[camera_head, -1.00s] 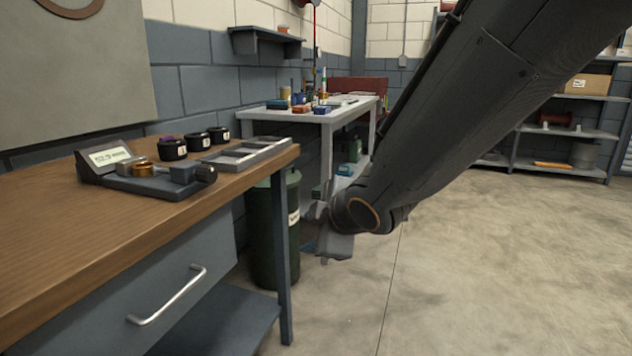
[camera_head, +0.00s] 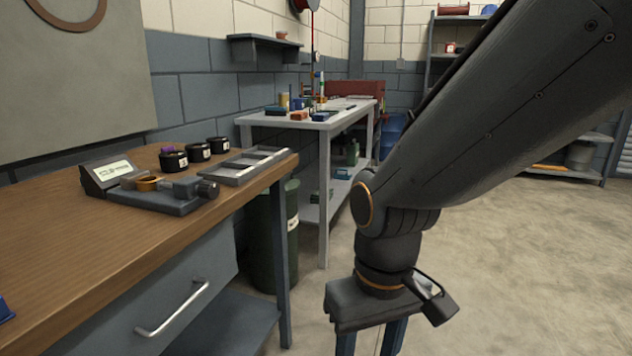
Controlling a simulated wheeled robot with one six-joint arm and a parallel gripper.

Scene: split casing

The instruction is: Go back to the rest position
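My gripper (camera_head: 372,342) hangs below my arm at the bottom right of the middle, in front of the wooden bench and over the floor. Two blue fingers point down with a gap between them, and their tips are cut off by the lower picture edge. No object shows between the visible parts of the fingers. The gripper is clear of the bench.
The wooden bench (camera_head: 60,235) on the left carries a fixture with a display (camera_head: 160,192), black cups (camera_head: 198,152) and a grey tray (camera_head: 245,166). A green bin (camera_head: 288,225) stands behind its leg. A white table (camera_head: 300,121) is farther back. Floor is open on the right.

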